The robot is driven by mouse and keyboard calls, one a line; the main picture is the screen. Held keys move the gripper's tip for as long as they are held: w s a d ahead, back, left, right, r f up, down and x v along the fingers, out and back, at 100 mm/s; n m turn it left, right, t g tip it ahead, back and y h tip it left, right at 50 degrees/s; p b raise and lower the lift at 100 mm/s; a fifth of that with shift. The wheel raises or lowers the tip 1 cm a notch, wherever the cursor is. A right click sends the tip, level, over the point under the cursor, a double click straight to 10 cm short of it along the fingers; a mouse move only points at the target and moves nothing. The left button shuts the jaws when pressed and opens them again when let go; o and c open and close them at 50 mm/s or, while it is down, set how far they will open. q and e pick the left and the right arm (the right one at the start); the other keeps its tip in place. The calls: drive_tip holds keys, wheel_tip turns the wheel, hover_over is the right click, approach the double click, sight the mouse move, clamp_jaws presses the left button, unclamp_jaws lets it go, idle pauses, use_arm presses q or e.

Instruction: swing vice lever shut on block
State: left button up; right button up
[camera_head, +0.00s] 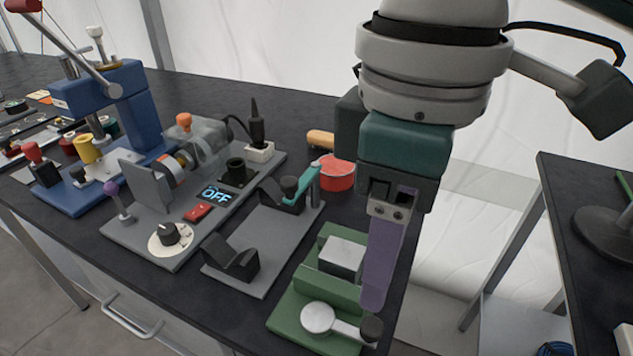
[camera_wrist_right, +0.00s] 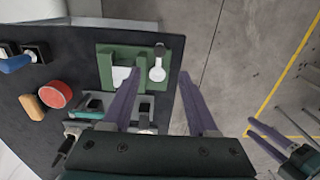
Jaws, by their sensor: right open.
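The green vice (camera_head: 318,288) stands at the table's front right corner, and it also shows in the right wrist view (camera_wrist_right: 107,68). A pale grey block (camera_head: 341,257) sits in it behind the green jaw. The lever has a light round disc (camera_head: 318,318) and an arm ending in a dark knob (camera_head: 371,328). My right gripper (camera_head: 376,298) points down over the vice's right side. In the right wrist view its purple fingers are apart, with the lever (camera_wrist_right: 157,72) showing between them. I cannot tell whether they touch it. My left gripper (camera_wrist_right: 268,133) shows only at the lower right there; its jaw opening is unclear.
Left of the vice is a grey fixture plate (camera_head: 245,277) with dark supports and a teal clamp. A red tin (camera_head: 336,174) lies behind.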

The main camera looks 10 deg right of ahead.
sight(372, 325)
wheel_tip(372, 325, down, 10)
drive_tip(key=shift+d+r+b, duration=0.1)
drive_tip(key=shift+d+b, duration=0.05)
drive_tip(key=shift+b, duration=0.6)
drive_tip(key=shift+c, duration=0.3)
drive_tip(key=c, duration=0.4)
clamp_jaws()
